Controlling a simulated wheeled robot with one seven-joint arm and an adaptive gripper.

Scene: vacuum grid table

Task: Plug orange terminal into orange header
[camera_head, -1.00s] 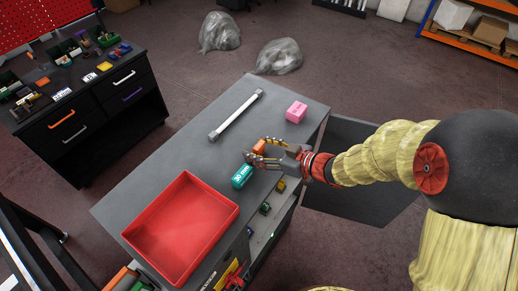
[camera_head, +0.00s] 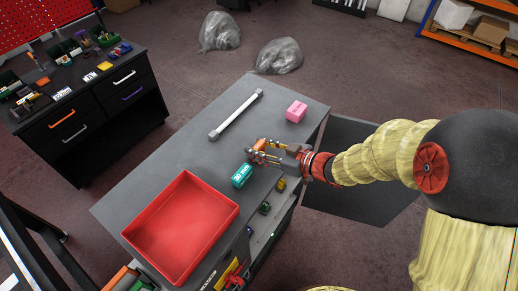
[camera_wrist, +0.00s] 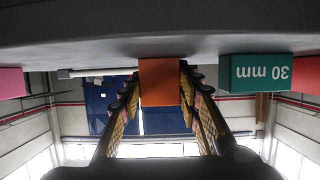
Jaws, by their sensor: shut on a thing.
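An orange block (camera_head: 260,144) is at the tips of my gripper (camera_head: 260,151) over the grey table (camera_head: 178,152). In the wrist view, the orange block (camera_wrist: 160,82) sits between the two fingers of my gripper (camera_wrist: 160,92), which are shut on it from both sides. It is at or very near the tabletop; I cannot tell whether it still touches it. I cannot tell whether this block is the terminal or the header. No second orange part shows clearly on the tabletop.
A teal block marked 30 mm (camera_wrist: 257,72) lies close beside the gripper. A pink block (camera_head: 296,111), a white bar (camera_head: 236,115) and a red tray (camera_head: 214,190) are also on the table. Small coloured parts (camera_head: 265,207) sit along its near side.

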